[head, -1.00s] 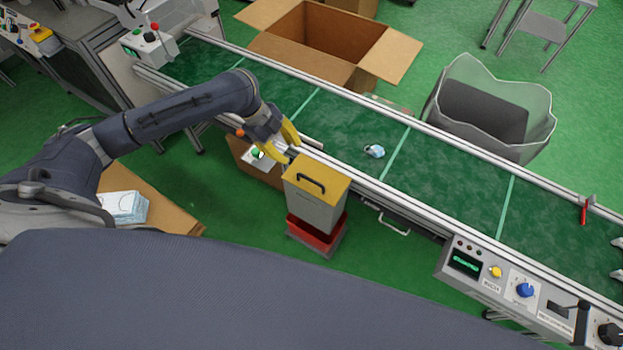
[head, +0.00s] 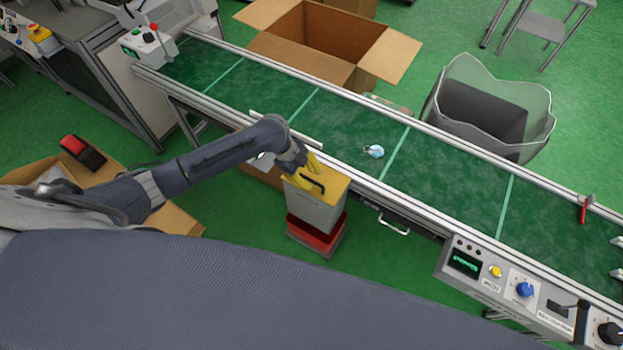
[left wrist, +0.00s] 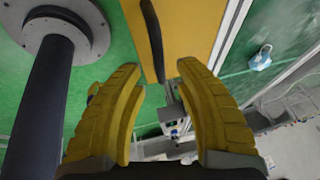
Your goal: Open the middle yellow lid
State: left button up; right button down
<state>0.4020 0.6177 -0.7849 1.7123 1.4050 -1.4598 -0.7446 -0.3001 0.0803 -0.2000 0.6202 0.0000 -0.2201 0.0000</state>
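The yellow lid (head: 335,186) sits closed and flat on a grey bin (head: 315,212) beside the conveyor. A black bar handle (head: 313,185) crosses its top. My left gripper (head: 311,174) is just above the lid, at the handle, with its yellow fingers covering part of the lid. In the left wrist view the fingers (left wrist: 158,72) are spread apart and empty. The black handle (left wrist: 153,38) stands ahead of their tips, in line with the gap, over the yellow lid (left wrist: 192,28). I cannot tell whether any finger touches it. My right gripper is not in view.
The green conveyor (head: 340,118) with its metal rail runs close behind the bin; a mask (head: 374,151) lies on it. A control panel (head: 520,290) is at right. Open floor (head: 400,300) lies in front.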

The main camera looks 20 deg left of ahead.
pick_arm(q)
jog(key=shift+x, duration=1)
grip_shut()
